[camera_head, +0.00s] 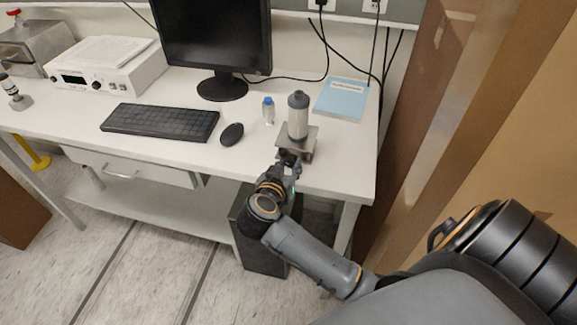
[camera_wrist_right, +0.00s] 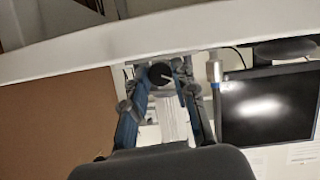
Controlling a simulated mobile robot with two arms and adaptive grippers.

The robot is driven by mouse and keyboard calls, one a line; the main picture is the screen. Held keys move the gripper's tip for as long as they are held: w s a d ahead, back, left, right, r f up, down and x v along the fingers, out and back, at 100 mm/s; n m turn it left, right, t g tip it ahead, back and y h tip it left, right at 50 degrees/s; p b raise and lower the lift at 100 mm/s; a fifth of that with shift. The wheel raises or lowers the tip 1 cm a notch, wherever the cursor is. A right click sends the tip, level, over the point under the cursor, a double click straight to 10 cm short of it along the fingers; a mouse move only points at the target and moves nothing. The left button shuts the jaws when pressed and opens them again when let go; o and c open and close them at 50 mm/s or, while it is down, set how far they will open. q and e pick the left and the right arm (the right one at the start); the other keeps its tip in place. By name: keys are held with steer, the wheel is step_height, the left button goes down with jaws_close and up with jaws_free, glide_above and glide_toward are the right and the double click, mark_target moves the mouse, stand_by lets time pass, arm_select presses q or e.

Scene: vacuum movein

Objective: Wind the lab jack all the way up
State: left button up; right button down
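The lab jack (camera_head: 311,141) is a grey metal stand near the front right edge of the white bench. A grey bottle with a dark cap (camera_head: 298,114) stands upright on its top plate. My right gripper (camera_head: 288,157) is at the jack's front side, by the bench edge. In the right wrist view, a round black knob with a light mark (camera_wrist_right: 160,74) lies between the fingertips of my right gripper (camera_wrist_right: 159,76). The fingers are spread, with a gap seeming to show on both sides of the knob. My left gripper is not in view.
A keyboard (camera_head: 160,121) lies farther left. A brown wooden panel (camera_head: 440,110) stands right of the bench.

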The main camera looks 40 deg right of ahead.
steer(key=shift+s+r+m+t+y+p, duration=0.15)
steer(key=shift+r+m+t+y+p, duration=0.35)
steer(key=shift+p, duration=1.05)
steer(key=shift+f+m+p, duration=0.3)
steer(key=shift+f+m, duration=0.1)
steer(key=shift+f, duration=0.1)
steer(key=c, duration=1.1)
jaws_free()
steer(key=shift+o, duration=0.2)
steer(key=v, duration=1.2)
